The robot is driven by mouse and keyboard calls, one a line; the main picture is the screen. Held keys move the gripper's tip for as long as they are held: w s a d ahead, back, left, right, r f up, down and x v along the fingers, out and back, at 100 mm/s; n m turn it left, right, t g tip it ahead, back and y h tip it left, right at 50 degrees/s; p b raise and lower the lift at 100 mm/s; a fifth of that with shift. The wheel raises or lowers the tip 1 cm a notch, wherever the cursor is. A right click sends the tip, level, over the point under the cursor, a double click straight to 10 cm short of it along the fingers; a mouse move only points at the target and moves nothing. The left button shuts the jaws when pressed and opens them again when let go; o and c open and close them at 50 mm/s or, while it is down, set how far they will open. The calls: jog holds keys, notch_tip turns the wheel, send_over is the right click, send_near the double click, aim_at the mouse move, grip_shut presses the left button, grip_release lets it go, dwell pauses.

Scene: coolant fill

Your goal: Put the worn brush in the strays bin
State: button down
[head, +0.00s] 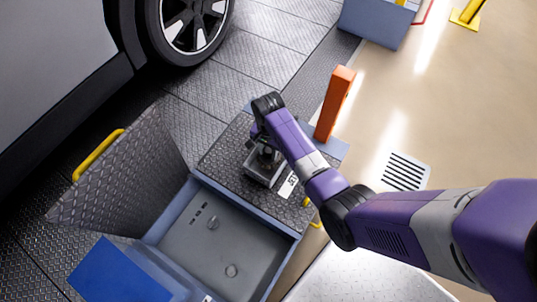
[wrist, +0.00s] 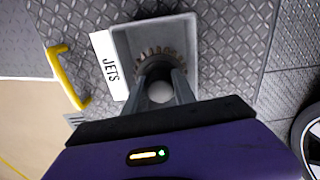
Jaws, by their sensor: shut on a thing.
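A round brush (wrist: 150,52) with a ring of brown, uneven bristles shows in the wrist view, within the outline of a small grey bin. My gripper (wrist: 162,88) is shut on it, the two fingers reaching down to its pale round middle. The grey bin (wrist: 122,42) has a white label reading JETS beside it. In the head view the bin (head: 258,177) stands on a tread-plate cover, with my gripper (head: 264,150) right over it. My wrist hides much of the brush there, and I cannot tell whether it touches the bin floor. I see no bin marked strays.
An open pit (head: 185,255) with a raised tread-plate lid (head: 130,170) lies in front of the grey bin. Two small round things sit on its floor. A blue panel (head: 115,275) is at lower left. An orange post (head: 335,103) stands close right of my wrist. A car is at upper left.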

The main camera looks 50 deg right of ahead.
jog(key=shift+f, duration=1.1)
jog(key=shift+f+b, duration=0.15)
jog(key=shift+b, duration=0.15)
jog(key=c, duration=1)
grip_release()
